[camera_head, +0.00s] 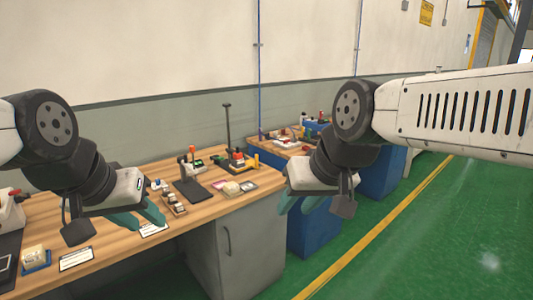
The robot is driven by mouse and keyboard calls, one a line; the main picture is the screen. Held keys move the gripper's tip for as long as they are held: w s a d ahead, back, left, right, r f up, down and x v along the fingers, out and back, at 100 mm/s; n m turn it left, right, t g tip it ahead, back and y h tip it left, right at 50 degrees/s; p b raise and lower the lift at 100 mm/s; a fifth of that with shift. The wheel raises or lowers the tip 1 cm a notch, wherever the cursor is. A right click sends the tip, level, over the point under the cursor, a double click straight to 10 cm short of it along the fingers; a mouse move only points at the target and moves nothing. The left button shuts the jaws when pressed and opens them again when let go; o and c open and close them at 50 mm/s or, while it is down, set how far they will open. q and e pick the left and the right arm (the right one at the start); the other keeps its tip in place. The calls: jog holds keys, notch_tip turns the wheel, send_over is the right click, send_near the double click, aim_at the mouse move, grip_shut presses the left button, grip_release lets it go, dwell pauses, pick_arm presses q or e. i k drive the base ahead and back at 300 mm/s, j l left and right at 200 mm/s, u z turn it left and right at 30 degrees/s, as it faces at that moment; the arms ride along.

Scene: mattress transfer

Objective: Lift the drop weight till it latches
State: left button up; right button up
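I cannot make out the drop weight for certain. A tall dark post (227,126) stands at the back of the wooden workbench (118,243), among small devices. A dark device with an upright and a flat black base (190,190) sits in front and to its left. My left gripper (148,222) is over the bench at left, with its teal fingers apart and nothing between them. My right gripper (294,208) is just right of the bench's right end, with its fingers apart and empty. Neither gripper touches any of the devices.
A small red-and-black device with a yellow part (238,158) stands near the post. A blue tray (36,260) and a white label card (76,258) lie at the front left. A second bench with blue cabinets (382,172) stands behind. Green floor (440,240) is clear at right.

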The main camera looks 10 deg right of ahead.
aim_at(238, 155)
jog(key=z, duration=0.1)
jog(key=i+l, duration=0.2)
jog(key=i, duration=0.3)
jog(key=i+l, duration=0.25)
jog(key=i, duration=0.2)
jog(key=i+l, duration=0.2)
jog(key=i, duration=0.3)
jog(key=i+l+z, duration=0.1)
jog(key=i+l, duration=0.15)
jog(key=i, duration=0.2)
jog(key=i+l, duration=0.2)
jog(key=i, duration=0.3)
